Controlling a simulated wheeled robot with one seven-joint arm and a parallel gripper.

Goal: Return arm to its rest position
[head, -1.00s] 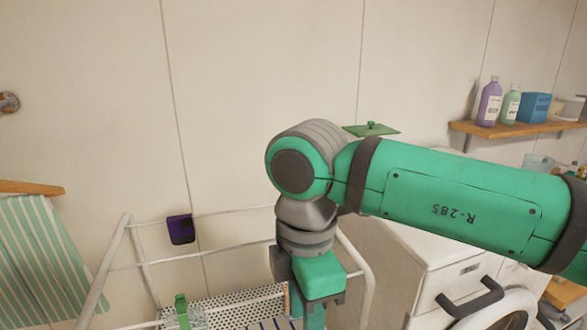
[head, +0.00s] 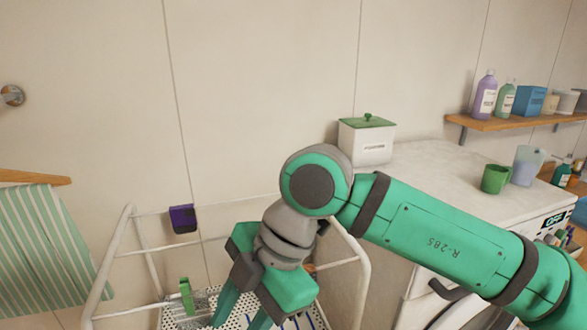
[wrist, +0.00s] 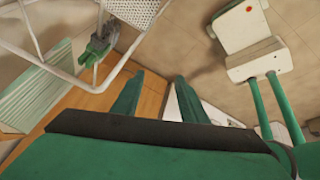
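My gripper (head: 238,316) hangs at the end of my bent green arm, over the white wire cart (head: 128,247), fingers pointing down. Its two green fingers stand apart in the wrist view (wrist: 156,92), with nothing held between them. My arm crosses the right half of the head view and hides part of the cart and of the white machine behind it. The lower ends of the fingers reach the bottom edge of the head view.
A small green item (head: 186,296) stands in the cart and a dark purple holder (head: 183,219) hangs on its rail. A white lidded box (head: 366,143), a green mug (head: 495,179) and a clear cup (head: 528,166) stand on the machine top (head: 440,160). A wall shelf (head: 530,121) holds bottles.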

